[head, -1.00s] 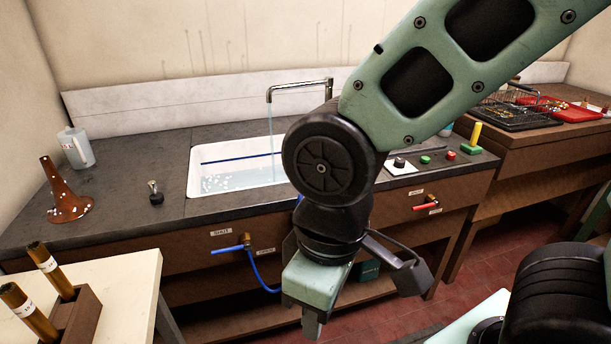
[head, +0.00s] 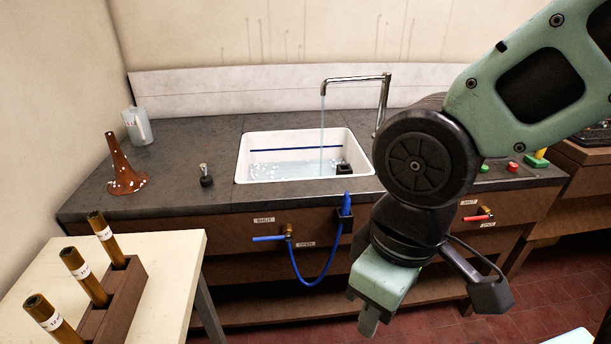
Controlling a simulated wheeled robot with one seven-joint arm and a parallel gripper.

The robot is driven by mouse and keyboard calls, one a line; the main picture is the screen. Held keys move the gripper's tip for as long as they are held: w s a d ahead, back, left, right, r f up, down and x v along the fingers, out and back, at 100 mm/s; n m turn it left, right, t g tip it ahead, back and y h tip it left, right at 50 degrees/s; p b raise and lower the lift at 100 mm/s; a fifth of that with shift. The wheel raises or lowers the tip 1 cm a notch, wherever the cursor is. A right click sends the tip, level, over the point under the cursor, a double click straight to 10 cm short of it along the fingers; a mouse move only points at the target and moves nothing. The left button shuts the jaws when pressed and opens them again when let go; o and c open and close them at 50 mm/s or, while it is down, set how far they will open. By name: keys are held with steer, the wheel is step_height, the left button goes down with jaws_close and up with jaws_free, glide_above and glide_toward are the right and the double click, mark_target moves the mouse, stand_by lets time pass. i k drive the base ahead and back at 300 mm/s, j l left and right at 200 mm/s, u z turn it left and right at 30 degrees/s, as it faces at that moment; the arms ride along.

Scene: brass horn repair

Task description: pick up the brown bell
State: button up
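The brown bell (head: 122,166) stands upright on the dark grey counter at the left, wide flare down and narrow end up, with white specks on its flare. My gripper (head: 368,326) hangs in front of the counter at the lower middle right, pointing down. It is well to the right of the bell and nearer to me, not touching it. Its fingers are seen from the side, so I cannot tell whether they are open or shut. No object shows in it.
A grey jug (head: 137,127) stands behind the bell, and a small black-based fitting (head: 206,176) to its right. A white sink (head: 242,172) holds water under a running tap (head: 352,82). A pale table (head: 180,262) with brass tubes in a rack (head: 125,290) is at front left.

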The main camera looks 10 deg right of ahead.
mark_target(129, 181)
steer(key=u, duration=0.65)
steer(key=i+l+u, duration=0.1)
steer(key=u, duration=0.3)
steer(key=l+u, duration=0.55)
steer(key=u, duration=0.2)
steer(key=l+u, duration=0.2)
steer(key=u, duration=0.2)
steer(key=l+u, duration=0.1)
steer(key=l, duration=0.35)
steer(key=k+l+u, duration=0.15)
steer(key=l, duration=0.3)
steer(key=k+l+u, duration=0.1)
steer(key=l, duration=0.35)
steer(key=i+l, duration=0.1)
steer(key=i, duration=0.35)
